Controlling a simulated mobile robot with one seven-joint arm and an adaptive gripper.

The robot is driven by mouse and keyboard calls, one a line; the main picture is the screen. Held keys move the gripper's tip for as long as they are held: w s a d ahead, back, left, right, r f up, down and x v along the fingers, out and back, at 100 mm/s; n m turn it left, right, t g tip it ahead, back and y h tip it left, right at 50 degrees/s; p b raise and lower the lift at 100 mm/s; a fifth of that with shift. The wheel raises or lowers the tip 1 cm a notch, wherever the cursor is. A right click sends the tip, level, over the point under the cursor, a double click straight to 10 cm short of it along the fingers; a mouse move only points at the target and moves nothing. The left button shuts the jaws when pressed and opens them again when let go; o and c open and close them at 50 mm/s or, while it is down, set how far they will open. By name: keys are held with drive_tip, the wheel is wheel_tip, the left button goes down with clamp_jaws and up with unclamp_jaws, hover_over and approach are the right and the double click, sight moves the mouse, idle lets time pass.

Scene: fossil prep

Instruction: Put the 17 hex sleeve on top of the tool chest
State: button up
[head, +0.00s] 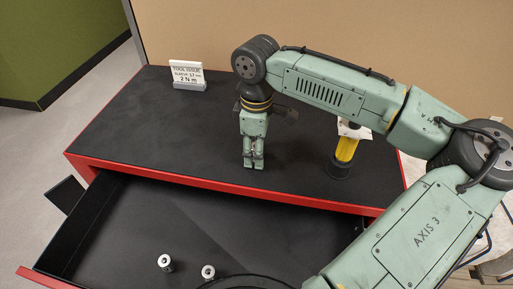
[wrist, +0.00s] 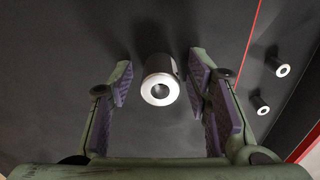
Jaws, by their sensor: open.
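A silver hex sleeve (wrist: 160,82) with a bright ring-shaped end is on the black top of the tool chest (head: 155,120). It lies between the two fingers of my gripper (wrist: 163,85), with a gap on both sides. The fingers are open and do not appear to touch it. No size marking is readable on it. In the head view my gripper (head: 253,160) points down close to the chest top, near its front edge, and hides the sleeve. Two more sleeves are in the open drawer: a left one (head: 165,263) and a right one (head: 208,272).
A small white sign (head: 187,75) reading sleeve 17 mm, 2 N m stands at the back left of the chest top. A yellow tool (head: 346,149) in a black base stands at the right. The drawer (head: 120,235) is pulled out.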

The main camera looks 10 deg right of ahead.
drive_tip(key=shift+r, duration=0.1)
wheel_tip(320, 180, up, 12)
drive_tip(key=b, duration=0.1)
idle(0.4)
idle(0.5)
